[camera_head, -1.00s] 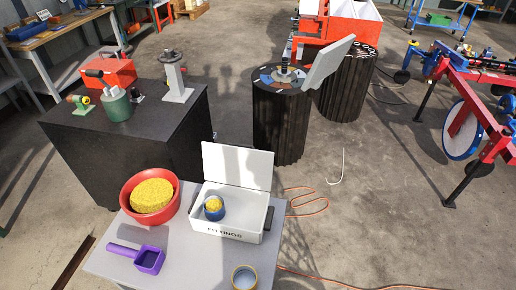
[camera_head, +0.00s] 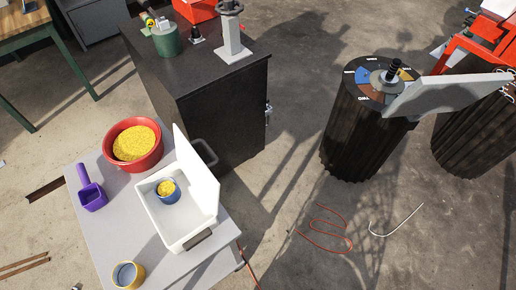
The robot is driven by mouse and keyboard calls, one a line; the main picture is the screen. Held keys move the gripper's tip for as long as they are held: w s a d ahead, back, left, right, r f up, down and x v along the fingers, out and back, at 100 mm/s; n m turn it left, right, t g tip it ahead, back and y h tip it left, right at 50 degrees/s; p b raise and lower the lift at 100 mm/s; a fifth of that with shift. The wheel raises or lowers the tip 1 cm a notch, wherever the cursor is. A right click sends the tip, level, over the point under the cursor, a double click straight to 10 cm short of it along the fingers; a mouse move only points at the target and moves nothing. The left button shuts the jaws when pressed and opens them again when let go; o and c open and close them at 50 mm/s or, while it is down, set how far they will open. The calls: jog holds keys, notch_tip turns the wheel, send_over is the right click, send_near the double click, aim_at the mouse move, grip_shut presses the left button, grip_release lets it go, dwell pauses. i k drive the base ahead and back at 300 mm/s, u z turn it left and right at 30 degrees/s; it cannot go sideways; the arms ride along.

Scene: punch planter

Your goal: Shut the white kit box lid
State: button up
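The white kit box (camera_head: 168,222) sits on the light grey table near its right edge. Its lid (camera_head: 197,175) stands up, open, hinged along the box's far right side. Inside the box is a small blue cup (camera_head: 167,196) with yellow contents. A dark latch or handle (camera_head: 198,240) shows on the box's short near side. My gripper is not in view.
On the table (camera_head: 107,215) are a red bowl (camera_head: 133,164) of yellow grains, a purple scoop (camera_head: 92,196) and a yellow-rimmed cup (camera_head: 128,282). A black cabinet (camera_head: 225,110) stands close behind. A dark ribbed drum (camera_head: 355,140) stands right; an orange cable (camera_head: 327,238) lies on the floor.

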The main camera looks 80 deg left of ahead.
aim_at(200, 174)
jog(key=i, duration=0.4)
jog(key=u, duration=1.65)
jog(key=i, duration=1.75)
jog(key=u, duration=1.7)
